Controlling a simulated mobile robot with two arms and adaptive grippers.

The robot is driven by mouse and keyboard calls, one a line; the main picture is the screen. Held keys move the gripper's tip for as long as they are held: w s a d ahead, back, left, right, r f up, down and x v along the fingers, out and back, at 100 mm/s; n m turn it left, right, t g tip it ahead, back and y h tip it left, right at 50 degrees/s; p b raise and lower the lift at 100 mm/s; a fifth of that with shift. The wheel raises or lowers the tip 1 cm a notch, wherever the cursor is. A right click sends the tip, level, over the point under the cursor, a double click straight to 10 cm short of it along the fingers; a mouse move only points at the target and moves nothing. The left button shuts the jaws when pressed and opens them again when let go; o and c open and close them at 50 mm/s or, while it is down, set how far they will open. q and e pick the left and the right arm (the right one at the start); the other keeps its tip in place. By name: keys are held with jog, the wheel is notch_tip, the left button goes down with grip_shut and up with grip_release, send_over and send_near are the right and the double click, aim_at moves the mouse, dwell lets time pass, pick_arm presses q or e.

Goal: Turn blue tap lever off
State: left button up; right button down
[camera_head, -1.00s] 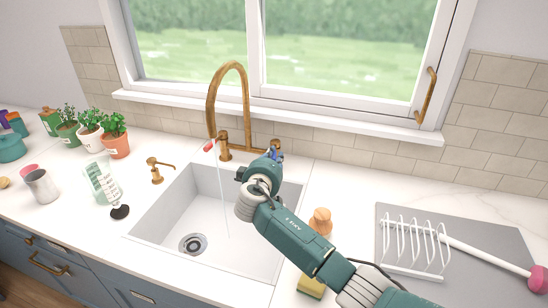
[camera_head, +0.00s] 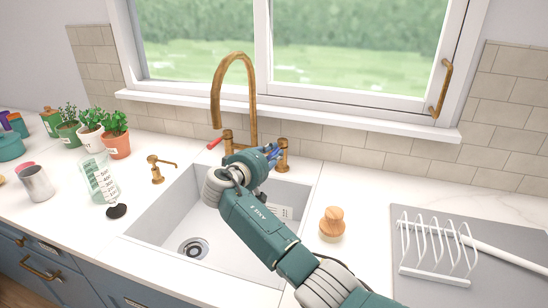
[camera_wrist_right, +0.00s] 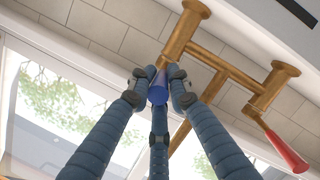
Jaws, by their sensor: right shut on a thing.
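The brass tap (camera_head: 252,95) stands behind the sink, with a tall curved spout. No water stream shows under the spout. The blue tap lever (camera_wrist_right: 158,92) is on the tap's right side; in the head view my gripper mostly hides it. My right gripper (camera_head: 270,155) is at the right tap post, its fingers closed around the blue lever in the right wrist view (camera_wrist_right: 160,80). The red lever (camera_head: 215,143) is on the tap's left side and is free; it also shows in the wrist view (camera_wrist_right: 286,150). My left gripper is not in view.
The white sink (camera_head: 150,215) lies below my right arm. A wooden brush (camera_head: 332,222) and a white rack (camera_head: 435,245) on a grey mat are right. The window sill (camera_head: 300,114) runs behind.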

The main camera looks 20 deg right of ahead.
jog(key=shift+s+f, duration=0.15)
jog(key=shift+f, duration=0.35)
jog(key=c, duration=1.7)
grip_release()
jog(key=shift+r, duration=0.15)
jog(key=shift+r, duration=0.1)
jog(key=v, duration=1.2)
jog(key=shift+a, duration=0.1)
